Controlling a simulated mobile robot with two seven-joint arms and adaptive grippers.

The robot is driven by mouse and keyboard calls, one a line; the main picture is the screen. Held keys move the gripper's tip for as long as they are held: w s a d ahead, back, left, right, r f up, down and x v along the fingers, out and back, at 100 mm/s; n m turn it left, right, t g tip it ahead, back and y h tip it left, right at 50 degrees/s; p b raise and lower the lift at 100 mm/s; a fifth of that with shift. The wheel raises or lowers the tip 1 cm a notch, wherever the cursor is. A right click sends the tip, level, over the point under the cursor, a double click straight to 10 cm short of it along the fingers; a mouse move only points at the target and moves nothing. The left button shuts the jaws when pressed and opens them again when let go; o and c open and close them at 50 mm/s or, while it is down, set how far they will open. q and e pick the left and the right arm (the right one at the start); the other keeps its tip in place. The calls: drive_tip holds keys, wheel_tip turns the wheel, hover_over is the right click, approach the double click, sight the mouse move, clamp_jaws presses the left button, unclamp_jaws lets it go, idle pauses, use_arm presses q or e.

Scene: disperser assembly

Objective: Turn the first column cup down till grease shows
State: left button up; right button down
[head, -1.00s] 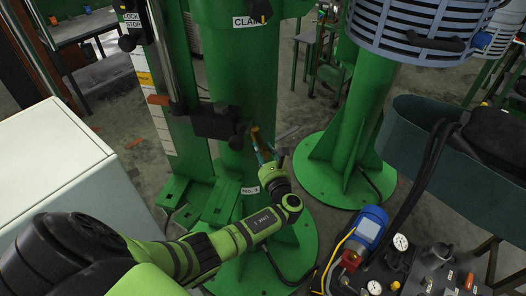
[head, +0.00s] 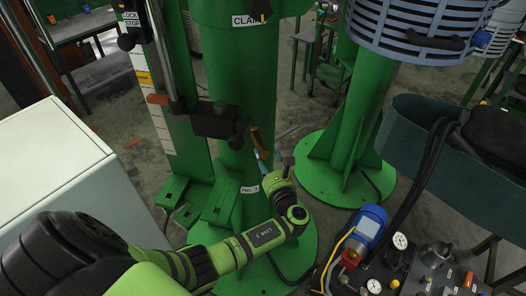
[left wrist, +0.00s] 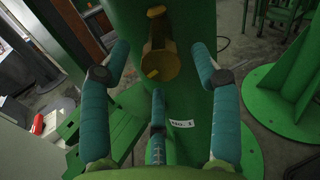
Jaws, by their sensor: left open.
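The brass-coloured column cup (head: 255,136) sticks out from the side of the green first column (head: 238,90), just above its number label (head: 250,189). In the left wrist view the cup (left wrist: 160,58) is a brass body with a small lug in front of the column. My left gripper (head: 267,160) is below and in front of the cup, with its teal fingers spread. In the left wrist view the open fingers (left wrist: 157,65) stand left, right and below the cup, apart from it. No grease is visible. My right gripper is not in view.
A second green column (head: 352,110) stands to the right on its finned base. A dark clamp block (head: 212,122) on a post is left of the cup. A white cabinet (head: 50,160) is at left, and a blue motor with gauges (head: 370,222) at lower right.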

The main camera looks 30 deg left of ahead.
use_arm(q)
drive_tip(key=v, duration=0.7)
drive_tip(key=shift+s+d, duration=0.3)
